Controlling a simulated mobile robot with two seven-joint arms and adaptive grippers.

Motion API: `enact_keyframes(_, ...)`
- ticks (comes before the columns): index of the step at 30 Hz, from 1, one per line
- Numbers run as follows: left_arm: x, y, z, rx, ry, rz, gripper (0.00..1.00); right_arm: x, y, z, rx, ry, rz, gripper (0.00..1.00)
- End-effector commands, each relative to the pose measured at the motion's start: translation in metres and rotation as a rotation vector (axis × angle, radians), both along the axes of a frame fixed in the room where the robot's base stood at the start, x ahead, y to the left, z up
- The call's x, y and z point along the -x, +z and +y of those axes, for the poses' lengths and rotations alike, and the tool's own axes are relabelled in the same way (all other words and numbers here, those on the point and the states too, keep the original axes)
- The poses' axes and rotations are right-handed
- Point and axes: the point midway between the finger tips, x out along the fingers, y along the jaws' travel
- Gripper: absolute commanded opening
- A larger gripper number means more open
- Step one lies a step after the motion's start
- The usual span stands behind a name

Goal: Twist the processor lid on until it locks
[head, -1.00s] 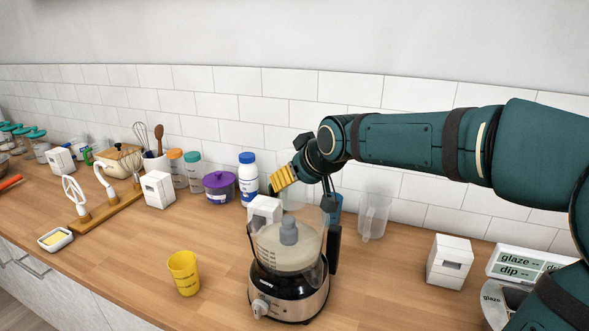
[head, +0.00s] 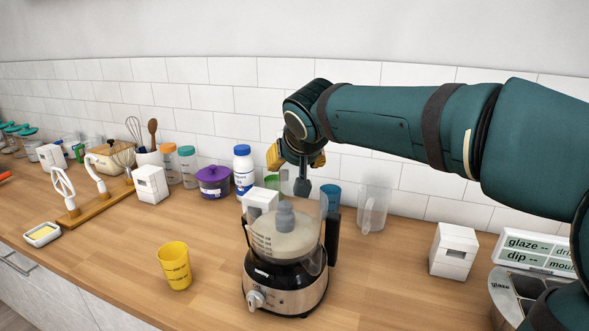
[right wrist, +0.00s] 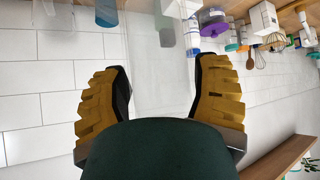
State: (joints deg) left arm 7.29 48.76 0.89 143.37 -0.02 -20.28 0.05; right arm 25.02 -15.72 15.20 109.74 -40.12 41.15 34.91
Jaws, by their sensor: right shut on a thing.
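The food processor (head: 285,283) stands on the counter, with a black and steel base, a clear bowl, and a grey hub above a pale disc inside. My right gripper (head: 296,160) is above and behind the bowl, its yellow fingers spread to either side. In the right wrist view, the gripper (right wrist: 162,95) is shut on a faint, clear, pane-like thing (right wrist: 160,75) between the fingers, which looks like the transparent lid. Its outline is hard to make out in the head view, and I cannot tell whether it touches the bowl. My left gripper is not in view.
A yellow cup (head: 175,265) stands left of the processor. A clear pitcher (head: 373,207) and blue cup (head: 331,195) are behind it. A white bottle (head: 244,172), purple pot (head: 213,181) and white blocks (head: 151,184) line the back.

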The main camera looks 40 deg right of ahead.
Motion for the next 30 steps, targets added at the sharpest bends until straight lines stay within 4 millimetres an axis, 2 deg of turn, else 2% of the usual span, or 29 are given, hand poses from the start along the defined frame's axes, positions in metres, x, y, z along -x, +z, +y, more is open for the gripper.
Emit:
enact_keyframes(8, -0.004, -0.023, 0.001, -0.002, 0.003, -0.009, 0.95, 0.002, -0.004, 0.001, 0.0, -0.113, -0.001, 0.22)
enact_keyframes(9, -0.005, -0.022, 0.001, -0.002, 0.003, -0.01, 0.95, 0.003, -0.002, 0.001, 0.0, -0.124, 0.001, 0.75)
enact_keyframes(11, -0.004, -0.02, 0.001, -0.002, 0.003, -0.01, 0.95, 0.003, -0.001, 0.001, -0.001, -0.121, 0.001, 0.96)
enact_keyframes(12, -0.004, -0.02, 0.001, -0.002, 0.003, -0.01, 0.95, 0.003, 0.0, 0.001, -0.001, -0.121, 0.001, 1.0)
enact_keyframes(22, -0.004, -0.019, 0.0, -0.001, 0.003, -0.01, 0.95, 0.005, 0.003, 0.003, -0.001, -0.118, 0.0, 1.0)
enact_keyframes(30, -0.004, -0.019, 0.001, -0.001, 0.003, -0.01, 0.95, 0.03, 0.035, 0.022, 0.001, -0.117, -0.004, 1.0)
